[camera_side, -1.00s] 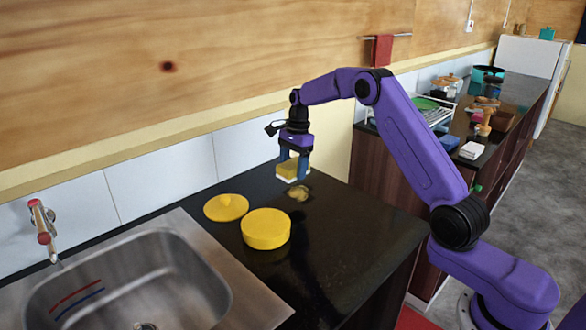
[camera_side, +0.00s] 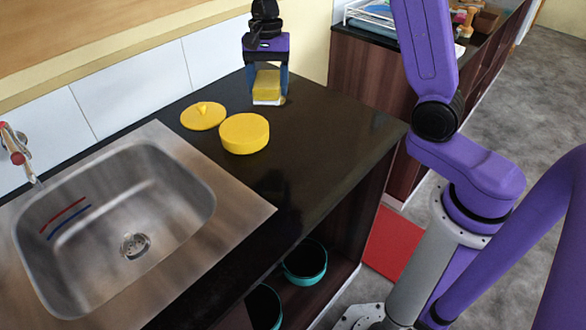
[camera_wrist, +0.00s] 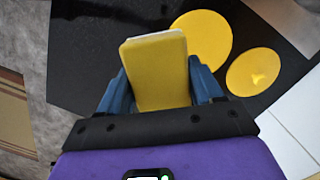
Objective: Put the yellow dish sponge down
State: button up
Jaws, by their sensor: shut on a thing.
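The yellow dish sponge (camera_side: 267,82) has a white layer along its lower edge.
The round yellow pot (camera_side: 244,133) and its yellow lid (camera_side: 202,116) lie on the counter (camera_side: 320,130), left of the sponge. The steel sink (camera_side: 130,215) is further left. The counter to the right of the sponge is clear. A tiled wall (camera_side: 215,55) is behind.

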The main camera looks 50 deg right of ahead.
jog(key=s+f+n+h, duration=0.1)
jog(key=s+n, duration=0.9)
jog(key=s, duration=1.5)
send_over(295, 172)
jog(key=shift+g, duration=0.4)
notch_tip(295, 172, down, 9)
jog(key=shift+s+f, duration=0.1)
jog(key=shift+f, duration=0.05)
jog(key=shift+w+f, duration=0.25)
jog(key=shift+f, duration=1.7)
jog(key=shift+f, duration=0.15)
jog(key=shift+f, duration=0.15)
